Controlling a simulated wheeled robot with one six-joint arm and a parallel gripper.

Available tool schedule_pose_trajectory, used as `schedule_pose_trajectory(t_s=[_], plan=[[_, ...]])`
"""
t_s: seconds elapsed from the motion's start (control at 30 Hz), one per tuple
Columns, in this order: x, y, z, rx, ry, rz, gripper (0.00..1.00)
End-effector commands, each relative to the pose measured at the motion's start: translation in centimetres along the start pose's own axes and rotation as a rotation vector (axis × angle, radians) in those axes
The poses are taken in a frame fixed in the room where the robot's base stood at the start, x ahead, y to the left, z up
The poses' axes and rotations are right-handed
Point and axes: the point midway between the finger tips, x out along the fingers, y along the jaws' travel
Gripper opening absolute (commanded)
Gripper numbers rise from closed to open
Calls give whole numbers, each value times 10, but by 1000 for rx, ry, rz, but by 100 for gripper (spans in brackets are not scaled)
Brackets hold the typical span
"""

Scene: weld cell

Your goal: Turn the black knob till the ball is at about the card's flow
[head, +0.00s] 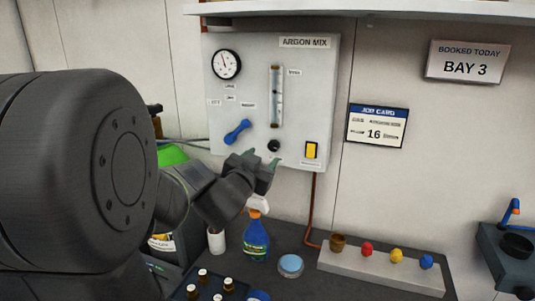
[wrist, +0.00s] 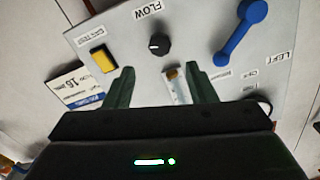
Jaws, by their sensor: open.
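The black knob (head: 274,145) is on the grey ARGON MIX panel (head: 228,110), below the clear flow tube (head: 276,96). In the wrist view the knob (wrist: 159,44), with a pale mark, sits under a FLOW label, just beyond and between the fingertips. My gripper (wrist: 159,68) is open and empty, its green fingers apart and not around the knob. In the head view my gripper (head: 262,161) is just below the knob. The ball's height in the tube is too small to read. The job card (head: 377,126) on the wall shows 16.
A blue lever (head: 237,131) is left of the knob and a yellow switch (head: 311,150) right of it. A round gauge (head: 226,64) is above. Below stand a spray bottle (head: 255,238) and a block with coloured knobs (head: 380,268). A shelf (head: 380,10) overhangs the panel.

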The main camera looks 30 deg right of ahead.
Motion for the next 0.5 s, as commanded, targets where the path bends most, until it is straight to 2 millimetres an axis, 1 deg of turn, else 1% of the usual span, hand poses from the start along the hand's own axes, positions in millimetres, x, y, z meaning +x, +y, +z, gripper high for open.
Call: schedule_pose_trajectory(t_s=[0.03,0.2,0.33,0.5], plan=[[-10,-1,-1,0,1,-3,51],[-35,-1,-1,1,1,-3,51],[-47,0,-1,1,1,-1,51],[-53,0,0,0,1,-1,51]])
